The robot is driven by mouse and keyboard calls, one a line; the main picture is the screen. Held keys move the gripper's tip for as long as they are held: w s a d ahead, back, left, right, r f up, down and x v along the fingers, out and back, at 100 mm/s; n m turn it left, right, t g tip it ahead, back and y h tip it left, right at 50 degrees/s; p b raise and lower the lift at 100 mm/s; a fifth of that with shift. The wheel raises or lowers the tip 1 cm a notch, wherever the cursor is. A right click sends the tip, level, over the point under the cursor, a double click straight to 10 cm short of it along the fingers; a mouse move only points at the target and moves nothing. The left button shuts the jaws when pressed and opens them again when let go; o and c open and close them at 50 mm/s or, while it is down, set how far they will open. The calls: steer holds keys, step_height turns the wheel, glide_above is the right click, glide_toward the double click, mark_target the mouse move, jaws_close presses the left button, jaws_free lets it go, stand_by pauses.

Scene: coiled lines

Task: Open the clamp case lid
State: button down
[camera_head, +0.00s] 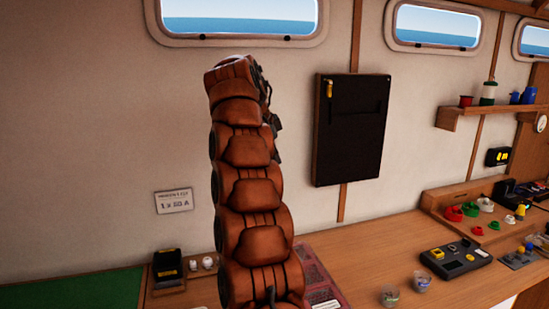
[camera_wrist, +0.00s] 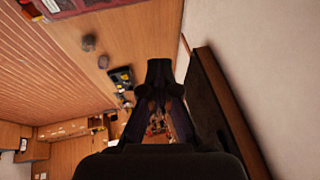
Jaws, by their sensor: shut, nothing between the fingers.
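A low reddish case (camera_head: 322,278) sits on the wooden bench, partly hidden behind my brown arm in the head view. It looks like the clamp case, but I cannot read its label. Its top looks flat and see-through, with contents in compartments, and the lid seems down. Part of a reddish case also shows at the top left edge of the wrist view (camera_wrist: 85,7). My gripper (camera_wrist: 160,68) is shut and empty, well apart from the case. In the head view the gripper is mostly hidden by the arm.
A dark wall panel (camera_head: 352,130) hangs right of my arm, and appears close beside the gripper in the wrist view (camera_wrist: 215,105). Two small cups (camera_head: 391,296) stand on the bench right of the case. A black device (camera_head: 455,259) lies farther right. A small black box (camera_head: 168,270) stands left.

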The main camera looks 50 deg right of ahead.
steer(key=c, duration=1.2)
jaws_free()
steer(key=p+v, duration=0.6)
steer(key=v, duration=0.3)
steer(key=shift+s+a+f+n+y+b, duration=0.25)
steer(key=shift+s+a+f+n+y, duration=0.25)
steer(key=shift+s+a+f+n, duration=2.6)
steer(key=shift+s+a+f+n+y+b, duration=0.35)
steer(key=shift+a+f+n, duration=1.5)
steer(key=shift+a, duration=3.1)
steer(key=shift+s+a+f+n+y+b, duration=0.1)
steer(key=shift+s+a+f+n+y, duration=0.55)
steer(key=shift+s+a+f+n, duration=2.05)
